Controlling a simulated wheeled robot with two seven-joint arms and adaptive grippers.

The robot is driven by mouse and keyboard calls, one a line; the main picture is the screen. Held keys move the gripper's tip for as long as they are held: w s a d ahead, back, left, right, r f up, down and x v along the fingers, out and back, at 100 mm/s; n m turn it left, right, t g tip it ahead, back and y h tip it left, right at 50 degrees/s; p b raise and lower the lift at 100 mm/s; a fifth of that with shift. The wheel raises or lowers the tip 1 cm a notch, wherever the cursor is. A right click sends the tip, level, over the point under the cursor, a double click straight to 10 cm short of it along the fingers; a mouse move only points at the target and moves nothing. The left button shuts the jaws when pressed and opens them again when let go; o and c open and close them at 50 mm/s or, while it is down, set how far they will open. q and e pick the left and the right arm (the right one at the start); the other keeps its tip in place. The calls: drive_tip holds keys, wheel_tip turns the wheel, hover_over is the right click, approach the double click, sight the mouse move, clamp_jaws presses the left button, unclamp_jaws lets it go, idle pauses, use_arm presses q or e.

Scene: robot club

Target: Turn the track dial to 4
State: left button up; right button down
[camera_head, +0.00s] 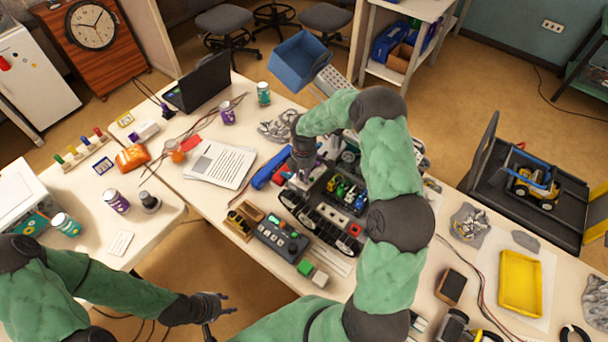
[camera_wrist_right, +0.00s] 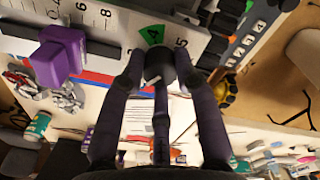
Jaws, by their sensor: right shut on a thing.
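The track dial (camera_wrist_right: 158,66) is a black knob on a light grey panel (camera_wrist_right: 120,12), seen in the right wrist view. A green wedge marked 4 sits just above the knob, with a 5 to its right. I cannot make out a pointer on the knob. My right gripper (camera_wrist_right: 160,78) is shut on the dial, its dark fingers on both sides of it. In the head view my right gripper (camera_head: 303,170) reaches down at the workbench and hides the dial. My left gripper (camera_head: 218,308) is open and empty near the bench's front edge.
A purple block (camera_wrist_right: 62,55) stands on the panel left of the dial. A tracked robot (camera_head: 318,215), a grey control box (camera_head: 282,242) and a paper sheet (camera_head: 220,164) lie around the right hand. A yellow tray (camera_head: 520,283) is at the right.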

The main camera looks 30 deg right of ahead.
drive_tip(key=m+b, duration=0.3)
drive_tip(key=m, duration=0.2)
drive_tip(key=shift+f, duration=0.1)
drive_tip(key=m+b, duration=0.3)
drive_tip(key=m, duration=0.3)
drive_tip(key=shift+m, duration=0.4)
drive_tip(key=m+b, duration=0.2)
drive_tip(key=m, duration=0.4)
drive_tip(key=shift+b, duration=0.4)
drive_tip(key=shift+m+b, duration=0.75)
drive_tip(key=shift+m, duration=1.95)
drive_tip(key=c, duration=0.9)
unclamp_jaws()
drive_tip(key=shift+r, duration=0.25)
wheel_tip(320, 180, up, 12)
drive_tip(key=shift+f, duration=0.1)
